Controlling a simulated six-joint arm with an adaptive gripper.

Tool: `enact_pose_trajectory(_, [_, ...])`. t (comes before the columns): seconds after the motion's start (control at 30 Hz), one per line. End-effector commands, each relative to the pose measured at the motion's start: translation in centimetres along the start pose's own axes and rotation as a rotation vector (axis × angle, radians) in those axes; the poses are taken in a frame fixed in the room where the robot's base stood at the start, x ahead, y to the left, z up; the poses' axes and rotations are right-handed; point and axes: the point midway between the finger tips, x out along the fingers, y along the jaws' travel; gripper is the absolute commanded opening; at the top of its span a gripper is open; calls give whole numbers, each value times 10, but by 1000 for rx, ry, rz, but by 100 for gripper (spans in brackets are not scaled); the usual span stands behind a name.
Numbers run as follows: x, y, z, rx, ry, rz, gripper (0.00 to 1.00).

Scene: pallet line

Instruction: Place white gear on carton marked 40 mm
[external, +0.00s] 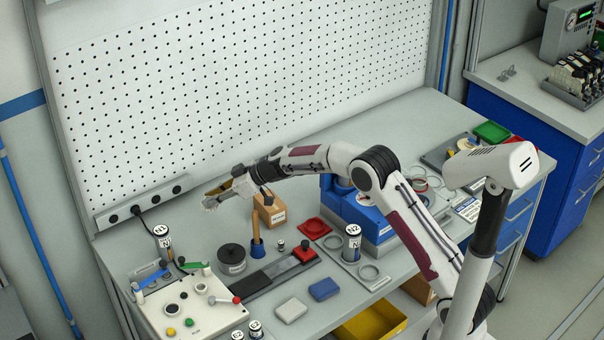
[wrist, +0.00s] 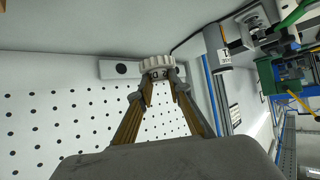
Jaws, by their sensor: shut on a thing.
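The white gear (wrist: 157,64) is between the fingertips of my gripper (wrist: 158,80) in the wrist view, its toothed rim facing up in the picture. In the external view my gripper (external: 214,197) is at the left end of my arm, raised above the back of the bench, with the pale gear (external: 209,204) at its tip. A small brown carton (external: 271,212) with a white label stands on the bench to the right of my gripper, partly covered by the arm. Its label is too small to read.
A wooden-handled tool (external: 256,226) stands in front of the carton. A dark round pot (external: 231,259) and a labelled cylinder (external: 162,240) stand nearby. Blue bins (external: 366,214) are to the right. The pegboard (external: 200,90) with a socket strip (external: 145,203) rises behind.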

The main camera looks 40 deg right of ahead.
Motion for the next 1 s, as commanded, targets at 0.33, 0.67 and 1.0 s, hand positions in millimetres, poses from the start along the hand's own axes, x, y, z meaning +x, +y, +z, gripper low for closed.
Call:
enact_pose_trajectory(0.33, [-14,18,-6,11,3,21,0])
enact_pose_trajectory(0.67, [-87,67,-14,65,2,97,0])
enact_pose_trajectory(1.0, [-170,90,8,109,1,157,0])
